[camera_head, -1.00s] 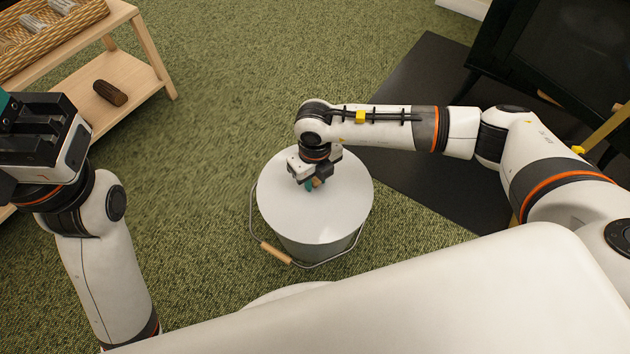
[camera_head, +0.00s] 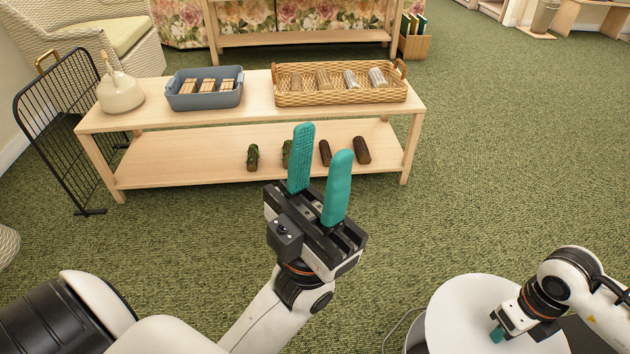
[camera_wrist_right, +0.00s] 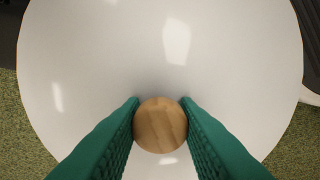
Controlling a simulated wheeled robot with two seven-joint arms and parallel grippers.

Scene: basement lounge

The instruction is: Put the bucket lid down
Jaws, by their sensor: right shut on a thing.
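The white round bucket lid (camera_head: 460,308) is at the lower right of the head view, over the bucket (camera_head: 414,336). I cannot tell whether the lid touches the bucket's rim. In the right wrist view the lid (camera_wrist_right: 90,60) fills most of the picture, with a round wooden knob (camera_wrist_right: 160,125) at its middle. My right gripper (camera_head: 497,335) is shut on this knob, its teal fingers on either side of it. My left gripper (camera_head: 322,140) is open and empty, pointing up in front of the low wooden table.
The low table (camera_head: 250,115) holds a kettle (camera_head: 120,92), a blue-grey bin (camera_head: 204,90) and a wicker basket (camera_head: 340,95). Several small logs (camera_head: 362,150) lie on its lower shelf. A black fire screen (camera_head: 65,125) stands left. Green carpet (camera_head: 520,170) is free at right.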

